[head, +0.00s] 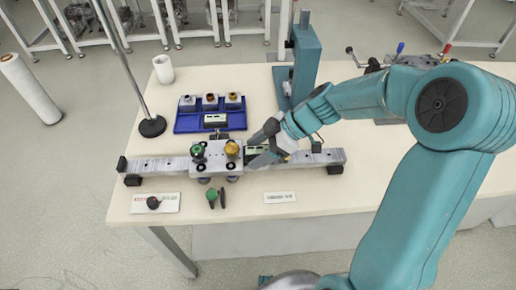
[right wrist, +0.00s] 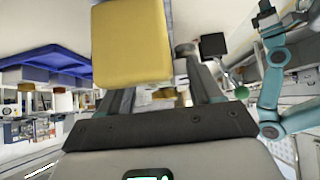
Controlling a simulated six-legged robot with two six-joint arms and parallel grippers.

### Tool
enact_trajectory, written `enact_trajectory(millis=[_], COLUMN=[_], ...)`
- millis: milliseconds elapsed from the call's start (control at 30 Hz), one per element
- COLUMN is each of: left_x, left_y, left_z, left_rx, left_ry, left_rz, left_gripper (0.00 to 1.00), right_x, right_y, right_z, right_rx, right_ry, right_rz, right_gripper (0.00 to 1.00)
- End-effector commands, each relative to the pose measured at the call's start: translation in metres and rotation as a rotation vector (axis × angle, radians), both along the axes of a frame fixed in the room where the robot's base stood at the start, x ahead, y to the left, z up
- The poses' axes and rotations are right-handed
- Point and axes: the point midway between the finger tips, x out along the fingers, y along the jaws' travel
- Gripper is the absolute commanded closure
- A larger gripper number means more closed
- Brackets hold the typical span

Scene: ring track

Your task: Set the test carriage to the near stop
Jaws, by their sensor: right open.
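The test carriage (head: 210,170), a silvery block with a green knob (head: 197,150) and a yellow knob (head: 232,148), sits on a grey rail (head: 160,165) left of the rail's middle. My right gripper (head: 257,148) reaches in from the right, just right of the yellow knob. It is open. In the right wrist view, a large yellow block-like shape (right wrist: 130,45) stands close in front of the dark fingers; I cannot tell whether they touch it. Dark end blocks sit at the rail's left end (head: 122,164) and right end (head: 335,169). My left gripper does not show.
A blue tray (head: 180,125) with several small parts lies behind the rail. A teal stand (head: 305,60) rises behind the gripper. A white label plate with a dark knob (head: 153,202) and a small label (head: 280,197) lie in front. The front right table is clear.

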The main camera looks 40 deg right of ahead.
Motion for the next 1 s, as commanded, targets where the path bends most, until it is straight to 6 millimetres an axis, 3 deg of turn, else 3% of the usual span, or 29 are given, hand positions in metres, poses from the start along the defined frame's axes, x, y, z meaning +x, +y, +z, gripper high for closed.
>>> enact_trajectory(millis=[167,367,667,1000], left_x=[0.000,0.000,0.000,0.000], left_y=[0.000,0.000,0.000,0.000], left_z=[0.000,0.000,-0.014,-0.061], left_rx=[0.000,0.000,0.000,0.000], left_ry=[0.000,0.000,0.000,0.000], left_rz=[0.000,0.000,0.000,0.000], left_gripper=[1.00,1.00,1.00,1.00], right_x=[0.000,0.000,-0.008,-0.049], right_y=[0.000,0.000,-0.013,-0.083], right_z=[0.000,0.000,-0.003,-0.006], right_rx=[0.000,0.000,-0.001,-0.004], right_ry=[0.000,0.000,-0.002,-0.003], right_rz=[0.000,0.000,-0.003,-0.008], right_gripper=[0.36,0.98,1.00,1.00])
